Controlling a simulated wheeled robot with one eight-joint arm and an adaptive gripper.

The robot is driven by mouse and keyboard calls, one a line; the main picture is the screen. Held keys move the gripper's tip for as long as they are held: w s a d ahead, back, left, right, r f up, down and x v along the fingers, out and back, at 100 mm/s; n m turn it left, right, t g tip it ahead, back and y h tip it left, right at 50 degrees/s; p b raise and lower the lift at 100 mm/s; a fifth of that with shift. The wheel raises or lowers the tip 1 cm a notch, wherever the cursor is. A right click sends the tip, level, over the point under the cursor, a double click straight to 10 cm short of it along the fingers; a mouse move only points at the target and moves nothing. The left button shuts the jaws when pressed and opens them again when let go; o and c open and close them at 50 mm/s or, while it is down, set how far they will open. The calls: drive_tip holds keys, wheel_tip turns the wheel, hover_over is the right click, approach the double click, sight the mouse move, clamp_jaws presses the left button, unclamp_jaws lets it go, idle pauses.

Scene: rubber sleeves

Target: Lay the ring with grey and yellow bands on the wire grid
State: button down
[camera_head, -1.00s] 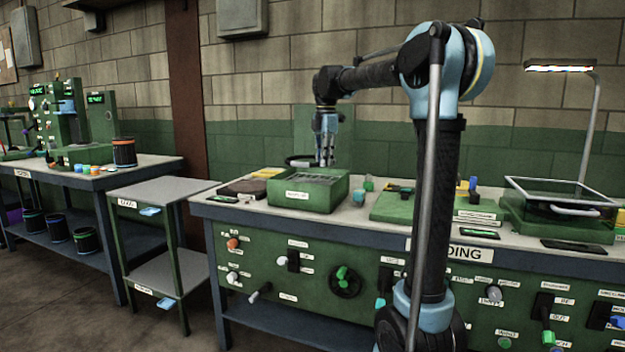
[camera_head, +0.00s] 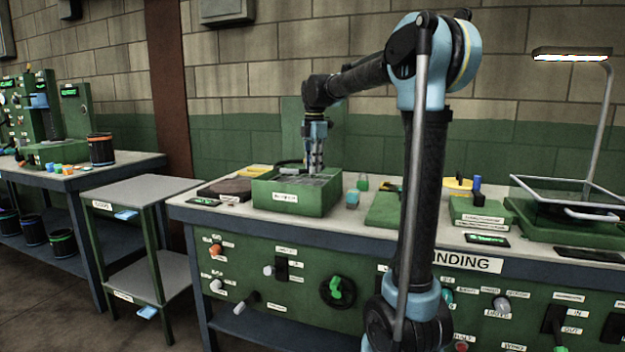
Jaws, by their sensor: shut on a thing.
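My gripper (camera_head: 315,165) points down over the right back part of a green open-topped box (camera_head: 293,199) on the bench. Its fingertips are at about the height of the box's rim, with grey contents below. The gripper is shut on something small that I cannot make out. I cannot pick out the ring with grey and yellow bands, nor a wire grid, with certainty at this size.
A grey two-shelf stand (camera_head: 145,191) is at left.

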drive_tip(key=shift+f, duration=2.2)
drive_tip(key=c, duration=1.7)
unclamp_jaws()
